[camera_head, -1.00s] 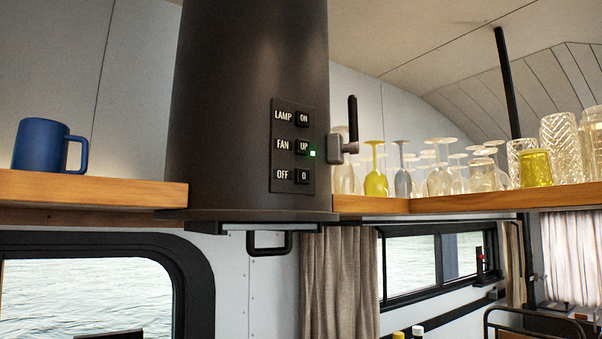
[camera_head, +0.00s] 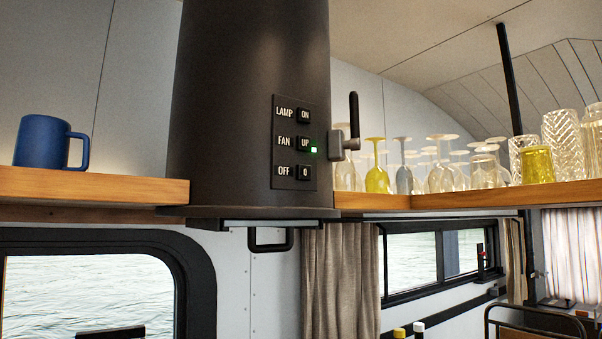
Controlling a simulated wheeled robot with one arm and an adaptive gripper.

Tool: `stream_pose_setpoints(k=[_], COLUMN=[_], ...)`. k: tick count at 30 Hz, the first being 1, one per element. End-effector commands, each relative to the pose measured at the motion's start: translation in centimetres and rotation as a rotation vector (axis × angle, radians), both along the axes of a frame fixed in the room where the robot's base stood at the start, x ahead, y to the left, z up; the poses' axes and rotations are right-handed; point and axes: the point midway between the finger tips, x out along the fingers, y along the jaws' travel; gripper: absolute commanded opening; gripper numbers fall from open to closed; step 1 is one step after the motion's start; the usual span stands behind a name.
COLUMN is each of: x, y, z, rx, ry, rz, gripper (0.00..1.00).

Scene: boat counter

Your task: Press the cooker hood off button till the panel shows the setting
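The cooker hood (camera_head: 235,100) is a dark, wide column in the middle of the head view. Its button panel (camera_head: 293,143) has three black buttons in a column. The top one is the lamp button (camera_head: 304,115) marked ON. The middle one is the fan button (camera_head: 304,142) marked UP, with a small lit green light (camera_head: 313,149) at its right. The bottom one is the off button (camera_head: 304,172) marked 0. Nothing touches or covers the buttons. My gripper is not in view.
A grey bracket with an upright black lever (camera_head: 353,120) sticks out at the hood's right side. A wooden shelf (camera_head: 90,188) holds a blue mug (camera_head: 42,143). The right shelf (camera_head: 480,200) holds several glasses. A black handle (camera_head: 270,246) hangs below the hood.

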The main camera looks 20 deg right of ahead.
Motion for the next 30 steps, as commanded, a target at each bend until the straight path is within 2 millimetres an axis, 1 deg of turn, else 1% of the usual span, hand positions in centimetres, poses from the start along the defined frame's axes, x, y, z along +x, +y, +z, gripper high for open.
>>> stream_pose_setpoints(k=[1, 6, 30], x=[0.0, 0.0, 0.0], y=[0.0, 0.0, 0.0], z=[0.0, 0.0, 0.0], rx=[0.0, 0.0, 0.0], ry=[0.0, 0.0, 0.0], rz=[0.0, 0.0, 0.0], gripper=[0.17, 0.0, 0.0])
